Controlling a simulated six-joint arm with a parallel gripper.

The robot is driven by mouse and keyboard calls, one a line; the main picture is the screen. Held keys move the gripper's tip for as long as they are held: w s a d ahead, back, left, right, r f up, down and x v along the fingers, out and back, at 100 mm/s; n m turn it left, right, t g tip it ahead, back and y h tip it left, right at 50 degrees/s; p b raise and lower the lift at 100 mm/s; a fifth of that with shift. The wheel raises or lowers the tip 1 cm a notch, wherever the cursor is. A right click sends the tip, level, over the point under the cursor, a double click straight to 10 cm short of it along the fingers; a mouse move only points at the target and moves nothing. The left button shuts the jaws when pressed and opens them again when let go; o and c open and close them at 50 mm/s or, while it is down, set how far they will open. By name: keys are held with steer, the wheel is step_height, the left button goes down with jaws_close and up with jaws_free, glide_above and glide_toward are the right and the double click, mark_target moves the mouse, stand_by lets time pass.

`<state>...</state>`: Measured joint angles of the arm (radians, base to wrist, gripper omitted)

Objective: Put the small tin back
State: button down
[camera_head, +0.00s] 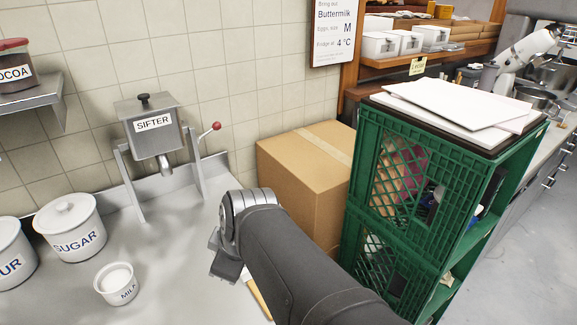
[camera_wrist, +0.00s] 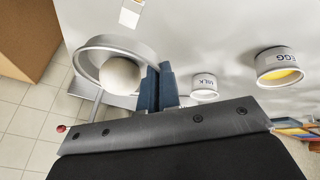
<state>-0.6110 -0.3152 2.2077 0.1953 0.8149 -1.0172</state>
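My gripper (camera_wrist: 160,88) shows in the wrist view with its two blue finger pads close together. Between them is the wall of a round grey metal piece, which looks like the small tin (camera_wrist: 108,42). A smooth pale ball (camera_wrist: 121,76) shows within its rim; I cannot tell whether it rests inside. In the head view my gripper (camera_head: 226,264) is over the steel counter, right of the milk pot and in front of the sifter. The tin cannot be made out there, behind my arm.
The sifter (camera_head: 155,128) stands at the back of the counter (camera_head: 175,250). Left are the sugar jar (camera_head: 70,228) and milk pot (camera_head: 116,284). A cardboard box (camera_head: 300,185) and green crates (camera_head: 400,235) stand right. The wrist view shows an egg pot (camera_wrist: 280,68).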

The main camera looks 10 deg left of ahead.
steer(key=s+d+f+n, duration=0.2)
steer(key=s+d, duration=0.1)
steer(key=s, duration=0.3)
steer(key=shift+g, duration=0.4)
steer(key=shift+s+a+f, duration=1.05)
steer(key=shift+a+f, duration=0.2)
steer(key=shift+a, duration=0.35)
steer(key=shift+s+a+f, duration=1.1)
steer(key=shift+a+f, duration=0.15)
steer(key=shift+a, duration=0.4)
steer(key=shift+s+a+f, duration=1.05)
steer(key=shift+a+f, duration=0.2)
steer(key=shift+a, duration=0.35)
steer(key=shift+f, duration=1.95)
steer(key=shift+f, duration=0.1)
steer(key=c, duration=2)
jaws_free()
steer(key=o, duration=0.3)
steer(key=shift+v, duration=6.1)
